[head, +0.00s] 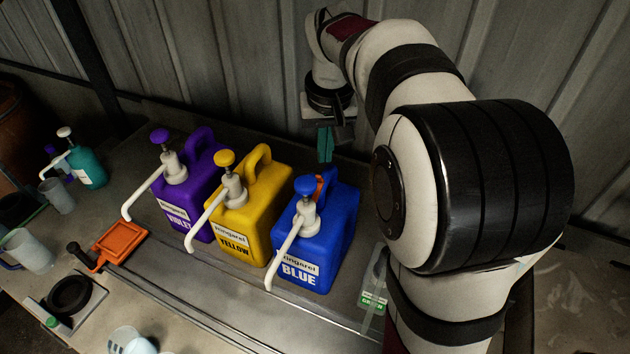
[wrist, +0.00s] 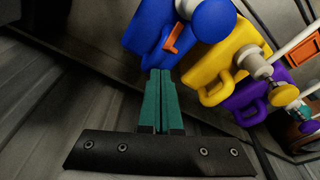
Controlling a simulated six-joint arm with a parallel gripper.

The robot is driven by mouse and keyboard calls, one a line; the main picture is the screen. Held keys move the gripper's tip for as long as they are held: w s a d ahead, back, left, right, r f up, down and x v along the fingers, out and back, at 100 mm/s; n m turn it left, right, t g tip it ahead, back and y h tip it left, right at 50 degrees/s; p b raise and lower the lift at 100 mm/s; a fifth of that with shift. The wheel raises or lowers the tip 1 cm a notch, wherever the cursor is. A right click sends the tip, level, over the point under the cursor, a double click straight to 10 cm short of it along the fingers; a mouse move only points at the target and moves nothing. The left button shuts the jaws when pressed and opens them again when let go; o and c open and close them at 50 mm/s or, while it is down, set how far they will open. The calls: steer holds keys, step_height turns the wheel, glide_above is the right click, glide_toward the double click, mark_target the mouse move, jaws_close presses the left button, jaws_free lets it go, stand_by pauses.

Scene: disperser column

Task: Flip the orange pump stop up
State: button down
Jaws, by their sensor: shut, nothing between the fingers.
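The orange pump stop (wrist: 173,37) is a small orange piece beside the pump of the blue jug (wrist: 150,28) in the wrist view. In the head view a bit of the stop (head: 320,184) shows behind the white pump of the blue jug (head: 318,245); the rest is hidden. The blue pump head (head: 305,185) sits on top of the pump. My gripper (head: 325,158) has green fingers pressed together, empty, pointing down behind the blue jug. In the wrist view my gripper (wrist: 161,74) has its tips close to the blue jug's handle side; I cannot tell whether they touch.
A yellow jug (head: 240,215) and a violet jug (head: 188,190) with pumps stand left of the blue one. An orange square tray (head: 119,243) lies further left on the bench. A corrugated wall (head: 230,60) rises behind the jugs, close to my gripper.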

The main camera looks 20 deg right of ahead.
mark_target(312, 183)
steer(key=shift+s+x, duration=0.15)
steer(key=shift+x, duration=0.65)
steer(key=shift+s+x, duration=0.2)
steer(key=shift+x, duration=0.6)
steer(key=shift+s+a+f, duration=0.1)
steer(key=shift+s+a, duration=1.8)
steer(key=shift+a, duration=0.15)
stand_by(1.1)
step_height(312, 183, up, 7)
steer(key=w+d, duration=0.1)
steer(key=shift+r, duration=0.2)
steer(key=shift+d, duration=0.1)
